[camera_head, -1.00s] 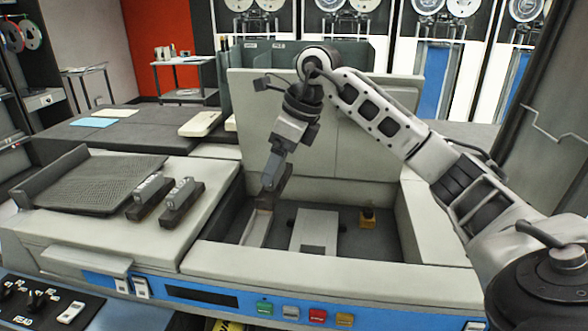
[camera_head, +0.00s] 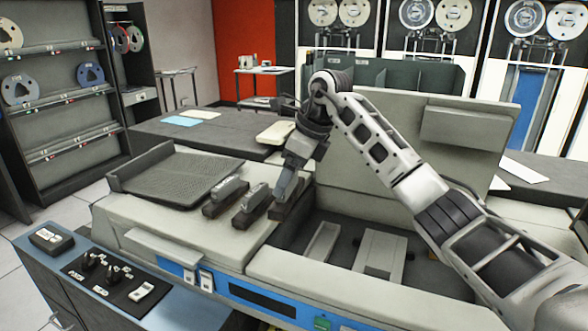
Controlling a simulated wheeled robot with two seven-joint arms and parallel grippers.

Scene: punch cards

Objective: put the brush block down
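My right arm comes in from the right. Its gripper (camera_head: 285,188) points down at a dark brush block with a grey handle (camera_head: 292,207) and appears shut on its handle. The block is at the right edge of the pale machine top, beside the open recess; whether it touches the surface is hard to tell. Two similar brush blocks stand side by side just to its left, a far-left one (camera_head: 225,197) and a middle one (camera_head: 250,206). My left gripper is not in view.
A dark ribbed tray (camera_head: 172,178) lies left of the blocks. The open recess (camera_head: 335,232) to the right holds a pale channel (camera_head: 321,243) and a grey block (camera_head: 380,252). A raised cover (camera_head: 400,150) stands behind. The front of the machine top is clear.

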